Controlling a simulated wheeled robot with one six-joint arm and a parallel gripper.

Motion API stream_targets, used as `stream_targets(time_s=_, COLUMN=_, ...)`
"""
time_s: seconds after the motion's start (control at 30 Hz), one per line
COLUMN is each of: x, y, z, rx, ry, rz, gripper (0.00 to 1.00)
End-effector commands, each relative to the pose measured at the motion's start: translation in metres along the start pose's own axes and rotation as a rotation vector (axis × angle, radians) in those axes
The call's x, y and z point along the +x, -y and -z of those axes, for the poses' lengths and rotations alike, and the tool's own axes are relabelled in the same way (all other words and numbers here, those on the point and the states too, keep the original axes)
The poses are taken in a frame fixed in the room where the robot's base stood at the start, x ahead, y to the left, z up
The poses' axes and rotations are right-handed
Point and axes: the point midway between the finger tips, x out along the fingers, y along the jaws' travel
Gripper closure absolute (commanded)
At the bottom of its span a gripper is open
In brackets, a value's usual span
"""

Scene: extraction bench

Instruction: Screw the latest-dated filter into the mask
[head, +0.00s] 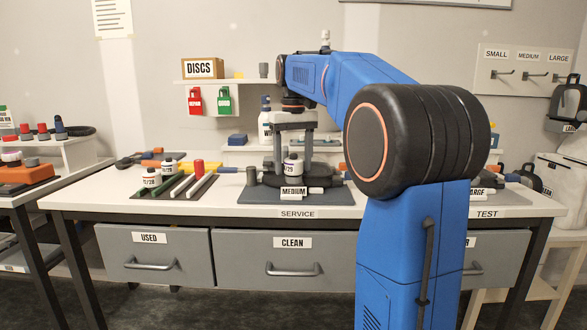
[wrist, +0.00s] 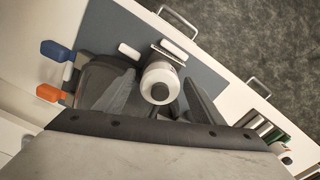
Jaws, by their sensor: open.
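My gripper (head: 293,140) points down over the service mat and is open. In the wrist view my gripper (wrist: 160,80) has one finger on each side of a white filter with a dark round centre (wrist: 160,92). In the head view this filter (head: 293,169) is upright between the fingers, with a partly hidden label. The dark mask (head: 318,182) lies at it, behind the MEDIUM sign (head: 293,192). I cannot tell whether the filter is seated in the mask. Two more white filters (head: 151,179) (head: 168,167) stand at the left tray, their labels ending in "29".
The grey mat (head: 270,197) bears a dark cylinder (head: 252,176). Drawers marked USED (head: 150,238) and CLEAN (head: 291,242) are shut. A DISCS box (head: 202,68) sits on the wall shelf.

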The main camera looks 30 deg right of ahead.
Motion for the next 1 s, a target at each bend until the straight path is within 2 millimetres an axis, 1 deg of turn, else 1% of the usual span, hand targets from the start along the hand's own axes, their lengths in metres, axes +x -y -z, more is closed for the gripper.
stream_targets(time_s=1.0, x=0.0015, y=0.0012, z=0.0013, rx=-1.024, ry=-0.001, rz=0.003, gripper=0.38)
